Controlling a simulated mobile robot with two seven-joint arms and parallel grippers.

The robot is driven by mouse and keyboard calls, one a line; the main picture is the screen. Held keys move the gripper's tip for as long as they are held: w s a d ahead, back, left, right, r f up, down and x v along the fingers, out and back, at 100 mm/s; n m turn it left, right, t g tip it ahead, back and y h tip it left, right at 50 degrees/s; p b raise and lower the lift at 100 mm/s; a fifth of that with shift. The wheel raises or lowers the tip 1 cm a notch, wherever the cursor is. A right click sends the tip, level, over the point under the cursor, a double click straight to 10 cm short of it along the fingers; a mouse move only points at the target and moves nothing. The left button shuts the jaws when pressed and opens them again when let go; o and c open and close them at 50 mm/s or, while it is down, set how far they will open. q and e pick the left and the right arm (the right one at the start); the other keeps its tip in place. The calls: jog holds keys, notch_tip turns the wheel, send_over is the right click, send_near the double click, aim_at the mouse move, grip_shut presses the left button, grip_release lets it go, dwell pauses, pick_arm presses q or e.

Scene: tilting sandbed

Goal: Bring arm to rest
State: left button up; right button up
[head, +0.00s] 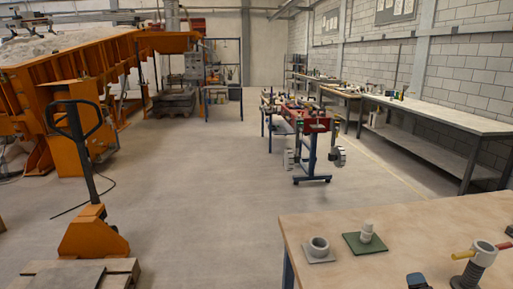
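Neither of my grippers shows in the head view, and no part of my arms can be made out. The task names no object. Whether either gripper holds anything cannot be seen.
A wooden table (330,225) at lower right bears a grey ring on a plate (319,247), a white jar (367,232) on a green mat (352,246), and a handled tool (483,254). An orange pallet jack (93,235) stands left, a red-topped cart (312,150) mid-room. Floor between is clear.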

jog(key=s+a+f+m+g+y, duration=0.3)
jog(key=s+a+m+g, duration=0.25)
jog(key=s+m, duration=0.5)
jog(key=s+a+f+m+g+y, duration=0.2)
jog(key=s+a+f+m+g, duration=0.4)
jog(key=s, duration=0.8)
pick_arm(q)
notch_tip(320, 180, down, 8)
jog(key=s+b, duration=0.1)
jog(key=b, duration=0.7)
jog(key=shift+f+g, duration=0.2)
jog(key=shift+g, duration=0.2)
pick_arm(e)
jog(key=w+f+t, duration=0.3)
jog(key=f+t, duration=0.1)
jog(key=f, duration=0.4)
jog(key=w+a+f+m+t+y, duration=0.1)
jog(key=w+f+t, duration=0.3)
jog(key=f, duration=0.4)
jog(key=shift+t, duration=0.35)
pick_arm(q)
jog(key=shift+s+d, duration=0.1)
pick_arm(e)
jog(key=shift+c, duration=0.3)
